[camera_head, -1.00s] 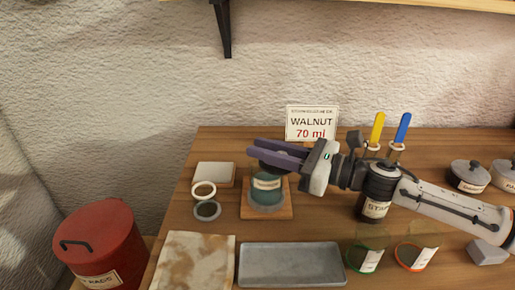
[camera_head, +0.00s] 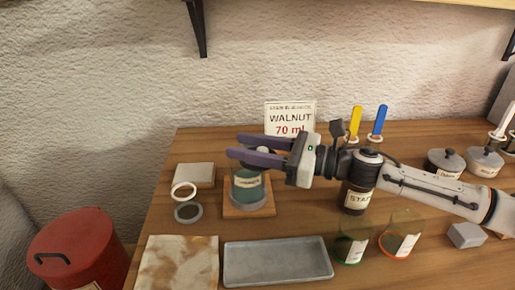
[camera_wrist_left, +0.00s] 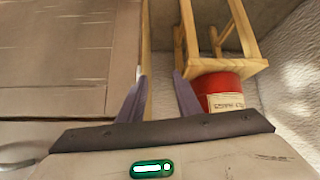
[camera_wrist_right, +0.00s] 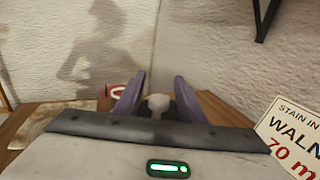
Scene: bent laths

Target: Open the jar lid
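The jar (camera_head: 247,192) is clear with teal contents and a paper label, and stands on a small wooden board (camera_head: 262,208). My right gripper (camera_head: 234,147) is level at the jar's top, with its purple fingers spread to either side of the lid's pale round knob (camera_head: 263,151). The right wrist view shows the knob (camera_wrist_right: 158,103) between the fingers, with a gap on each side. The dark lid is mostly hidden by the fingers. My left gripper (camera_wrist_left: 160,88) is open and empty, away from the bench, outside the head view.
A grey tray (camera_head: 277,262) and a stained cloth (camera_head: 180,262) lie in front. A dark stain bottle (camera_head: 356,199) is under my right forearm. A walnut sign (camera_head: 290,116) stands behind.

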